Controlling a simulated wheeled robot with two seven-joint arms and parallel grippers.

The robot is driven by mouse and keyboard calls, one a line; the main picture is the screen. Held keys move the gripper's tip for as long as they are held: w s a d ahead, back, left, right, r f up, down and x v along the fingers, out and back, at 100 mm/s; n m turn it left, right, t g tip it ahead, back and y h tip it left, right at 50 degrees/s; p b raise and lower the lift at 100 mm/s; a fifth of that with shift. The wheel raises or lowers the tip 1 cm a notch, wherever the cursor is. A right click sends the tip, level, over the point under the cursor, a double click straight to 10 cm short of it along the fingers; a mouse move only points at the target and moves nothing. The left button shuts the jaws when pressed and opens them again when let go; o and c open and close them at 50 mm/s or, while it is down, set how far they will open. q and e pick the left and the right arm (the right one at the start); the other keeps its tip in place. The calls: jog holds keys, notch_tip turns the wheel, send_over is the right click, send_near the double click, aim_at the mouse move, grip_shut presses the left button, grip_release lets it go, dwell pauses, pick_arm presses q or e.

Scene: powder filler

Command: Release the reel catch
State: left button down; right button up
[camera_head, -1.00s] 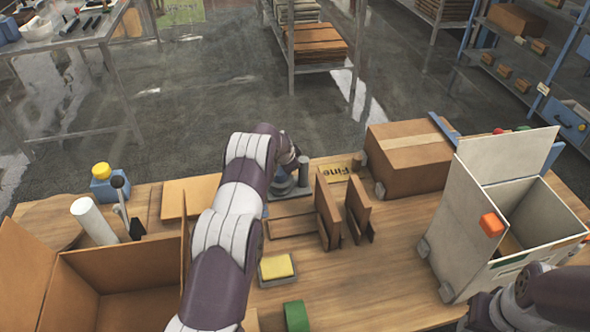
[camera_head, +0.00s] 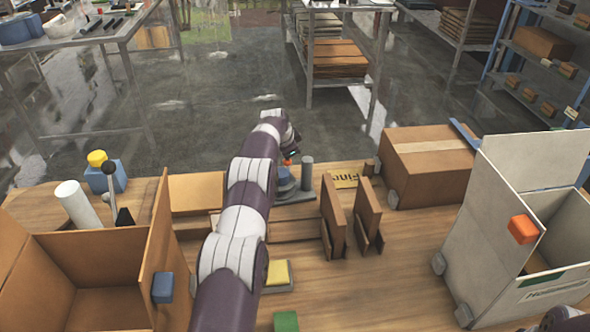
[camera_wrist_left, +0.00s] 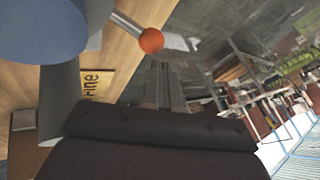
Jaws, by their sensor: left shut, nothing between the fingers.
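A lever with an orange ball knob (camera_wrist_left: 151,40) sticks out beside a large blue-grey round part (camera_wrist_left: 40,28) in the left wrist view; it may be the reel catch. In the head view, the orange knob (camera_head: 288,162) is just above a blue-grey round device (camera_head: 286,182) on a grey base, with a grey post (camera_head: 307,172) beside it. My left gripper (camera_wrist_left: 164,72) is shut and empty, its tips close to the knob in the picture; I cannot tell whether they touch. In the head view, my arm hides part of the device.
A "Fine" label (camera_head: 346,180) and upright brown boards (camera_head: 335,218) stand right of the device. A closed carton (camera_head: 430,165) and a white bin (camera_head: 470,235) are further right. An open carton (camera_head: 70,245) is at left. A yellow pad (camera_head: 277,273) lies in front.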

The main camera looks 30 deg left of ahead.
pick_arm(q)
jog(key=shift+w, duration=0.4)
jog(key=shift+d, duration=0.1)
pick_arm(e)
jog(key=shift+d+f, duration=0.2)
jog(key=shift+d, duration=0.15)
jog(key=shift+w, duration=0.1)
pick_arm(q)
jog(key=shift+r, duration=0.1)
jog(key=b+v, duration=0.3)
jog(key=v, duration=0.9)
jog(key=shift+s+r, duration=0.2)
jog(key=shift+r, duration=0.05)
pick_arm(e)
notch_tip(320, 180, down, 3)
jog(key=shift+r, duration=0.1)
